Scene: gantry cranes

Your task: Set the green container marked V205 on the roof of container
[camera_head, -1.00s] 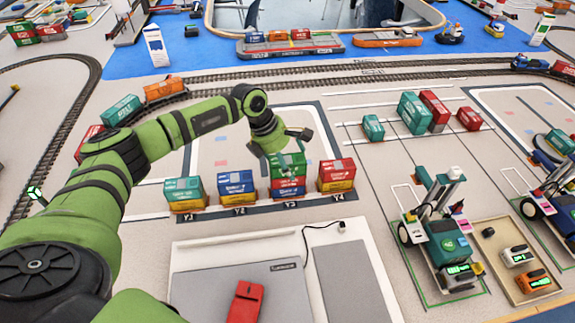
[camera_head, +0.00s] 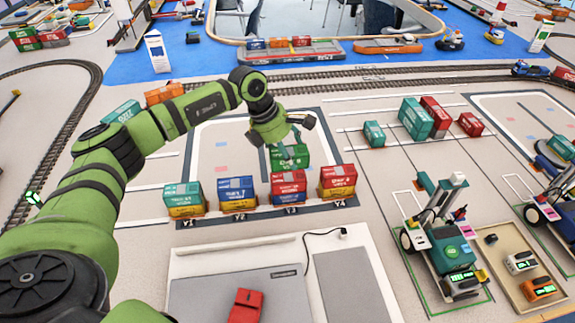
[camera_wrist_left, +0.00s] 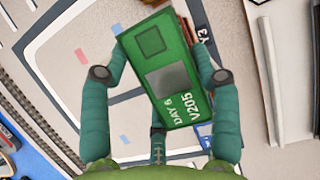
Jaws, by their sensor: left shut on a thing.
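The green container marked V205 (camera_wrist_left: 170,75) is between the fingers of my left gripper (camera_wrist_left: 160,58) in the left wrist view, with "DAY 6" beside the mark. In the head view the green container (camera_head: 289,157) hangs under my left gripper (camera_head: 284,138), just behind and above the Y3 stack. That stack has a red container (camera_head: 288,181) on a blue one. To its right stands a red container (camera_head: 338,175) on a yellow one. To its left are a blue container (camera_head: 236,187) and a teal container (camera_head: 183,194), each on a yellow one. My right gripper is out of view.
A teal container (camera_head: 415,118), a red one (camera_head: 436,115) and smaller ones stand on the lanes at right. A green straddle vehicle (camera_head: 450,250) stands at front right. A laptop-like grey panel (camera_head: 235,295) lies in front of the stacks. The pad behind the stacks is mostly clear.

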